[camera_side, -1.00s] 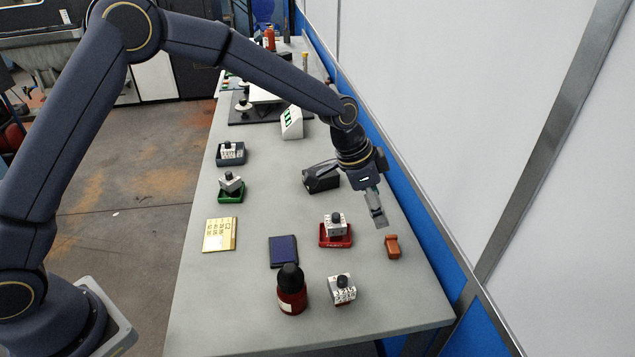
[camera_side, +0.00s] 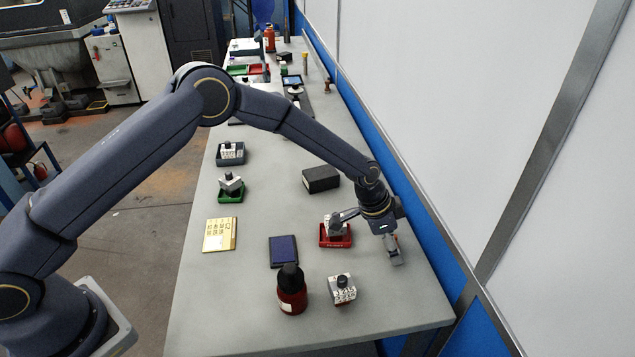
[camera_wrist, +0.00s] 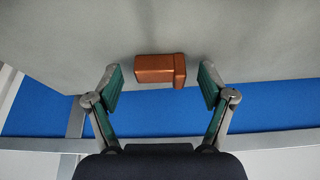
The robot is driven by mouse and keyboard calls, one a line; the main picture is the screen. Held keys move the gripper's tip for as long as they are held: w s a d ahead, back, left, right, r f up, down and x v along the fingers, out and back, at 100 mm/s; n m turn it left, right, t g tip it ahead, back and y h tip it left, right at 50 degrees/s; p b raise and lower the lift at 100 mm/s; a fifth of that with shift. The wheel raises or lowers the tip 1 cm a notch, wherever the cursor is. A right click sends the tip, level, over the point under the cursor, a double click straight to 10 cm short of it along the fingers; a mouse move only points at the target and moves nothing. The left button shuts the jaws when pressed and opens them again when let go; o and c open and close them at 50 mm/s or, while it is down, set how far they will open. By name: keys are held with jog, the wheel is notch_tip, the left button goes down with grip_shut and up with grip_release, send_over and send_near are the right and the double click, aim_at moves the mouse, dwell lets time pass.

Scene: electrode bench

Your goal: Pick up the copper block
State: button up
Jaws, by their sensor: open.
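The copper block (camera_wrist: 155,69) shows in the wrist view as a small brown-orange block with a raised lip at its right end, lying on the grey table. My gripper (camera_wrist: 158,84) is open, with one green-padded finger to the left of the block and the other to its right. Neither finger visibly touches it. In the side view my gripper (camera_side: 396,262) is low over the right side of the table, and it hides the copper block there.
Left of my gripper stands a red tray (camera_side: 336,241) holding a grey piece. A black box (camera_side: 321,179), a dark red bottle (camera_side: 291,292), a white-grey block (camera_side: 342,290) and a blue pad (camera_side: 283,251) are nearby. The blue wall panel (camera_side: 431,222) runs close along the table's right edge.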

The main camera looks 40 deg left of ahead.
jog(key=c, duration=1.4)
jog(key=shift+r, duration=0.1)
jog(key=shift+c, duration=0.4)
